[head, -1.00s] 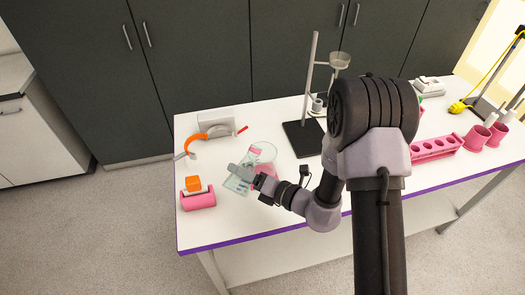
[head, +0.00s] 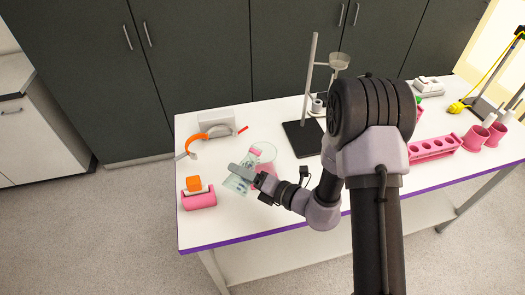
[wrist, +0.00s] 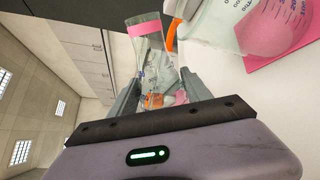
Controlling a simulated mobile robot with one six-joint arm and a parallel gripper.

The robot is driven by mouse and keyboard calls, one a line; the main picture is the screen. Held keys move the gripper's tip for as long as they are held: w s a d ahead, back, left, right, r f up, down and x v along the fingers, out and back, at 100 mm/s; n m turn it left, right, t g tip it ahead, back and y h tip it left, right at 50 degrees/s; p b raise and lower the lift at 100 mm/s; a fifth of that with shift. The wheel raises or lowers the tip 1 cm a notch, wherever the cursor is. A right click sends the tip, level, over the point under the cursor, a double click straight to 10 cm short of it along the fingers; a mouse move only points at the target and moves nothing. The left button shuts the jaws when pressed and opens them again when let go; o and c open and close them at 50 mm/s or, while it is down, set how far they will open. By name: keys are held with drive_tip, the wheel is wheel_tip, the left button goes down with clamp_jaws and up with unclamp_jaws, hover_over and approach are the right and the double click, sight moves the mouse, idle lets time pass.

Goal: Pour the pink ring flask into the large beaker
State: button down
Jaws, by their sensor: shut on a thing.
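My gripper (wrist: 155,92) is shut on the pink ring flask (wrist: 150,52), a clear flask with a pink band near its mouth. The flask is tipped far over, and I cannot tell how much liquid is in it. The flask is partly hidden there by my gripper.
On the white bench (head: 225,230), a pink block with an orange top (head: 198,195) stands to the left. An orange curved item (head: 193,140) lies behind. A stand (head: 301,138) is at the back, and a pink rack (head: 435,148) is at the right. The front left is clear.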

sight(245, 165)
drive_tip(key=shift+s+r+m+p, duration=0.1)
drive_tip(key=shift+r+m+p, duration=0.5)
drive_tip(key=shift+p, duration=0.4)
idle(0.5)
drive_tip(key=shift+w+d+r+m+g+p, duration=0.25)
drive_tip(key=shift+w+r+m+g+p, duration=0.3)
drive_tip(key=shift+p, duration=1.15)
drive_tip(key=shift+r+m+y+p, duration=0.3)
drive_tip(key=shift+r+m+p, duration=0.35)
drive_tip(key=shift+p, duration=0.55)
idle(1.6)
